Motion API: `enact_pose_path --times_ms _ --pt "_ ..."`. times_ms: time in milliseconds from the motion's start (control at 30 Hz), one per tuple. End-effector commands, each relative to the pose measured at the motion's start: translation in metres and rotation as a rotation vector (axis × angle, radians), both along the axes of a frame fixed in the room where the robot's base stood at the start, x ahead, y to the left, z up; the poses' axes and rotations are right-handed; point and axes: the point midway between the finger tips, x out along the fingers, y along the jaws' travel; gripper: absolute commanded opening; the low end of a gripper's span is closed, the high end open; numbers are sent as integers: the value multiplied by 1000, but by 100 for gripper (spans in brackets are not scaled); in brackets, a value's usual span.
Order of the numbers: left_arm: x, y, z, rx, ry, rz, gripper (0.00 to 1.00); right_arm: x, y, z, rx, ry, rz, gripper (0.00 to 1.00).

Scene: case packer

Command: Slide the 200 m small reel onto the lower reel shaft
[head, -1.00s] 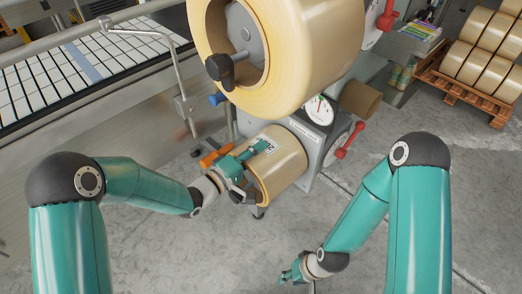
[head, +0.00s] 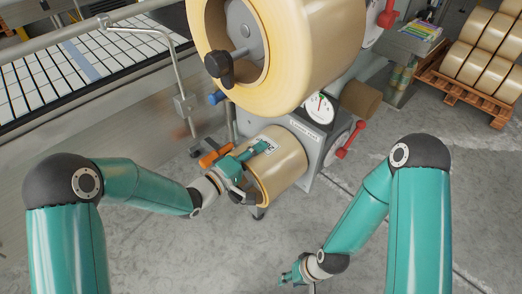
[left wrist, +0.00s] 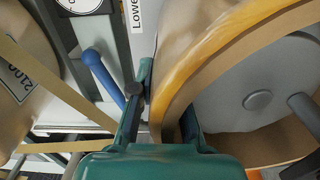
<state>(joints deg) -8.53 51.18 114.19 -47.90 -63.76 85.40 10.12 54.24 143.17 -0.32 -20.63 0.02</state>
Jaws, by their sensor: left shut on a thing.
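The small tan reel (head: 285,172) with a white label is low on the machine's front, below the large upper reel. My left gripper (head: 253,168) is shut on its near rim. In the left wrist view the fingers (left wrist: 165,115) straddle the reel's wall (left wrist: 215,58), one outside and one inside the core. A grey hub disc (left wrist: 245,95) and a rod (left wrist: 303,108) show within the core. The reel appears around the hub; how far on it sits I cannot tell. My right gripper (head: 291,273) hangs low over the floor, away from the reel; its fingers are too small to judge.
The large upper reel (head: 315,55) with its black-knobbed rod (head: 218,65) overhangs the small reel. A dial gauge (head: 320,107), red lever (head: 350,140) and orange handle (head: 214,155) are close by. A conveyor (head: 80,65) runs at left; floor in front is clear.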

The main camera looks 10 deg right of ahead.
Motion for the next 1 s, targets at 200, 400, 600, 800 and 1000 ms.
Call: enact_pose_path --times_ms 200,400,600,800,1000 --pt "1 0 3 -5 -7 0 0 0 0 0 0 0 0 37" --pt "1 0 3 -3 -6 1 42 0 0 0 0 0 0 37" --pt "0 0 1 -2 -3 1 44 0 0 0 0 0 0 37" --pt "-1 0 -3 4 7 -1 44 0 0 0 0 0 0 37" --pt "-6 8 -3 3 6 0 44 0 0 0 0 0 0 37"
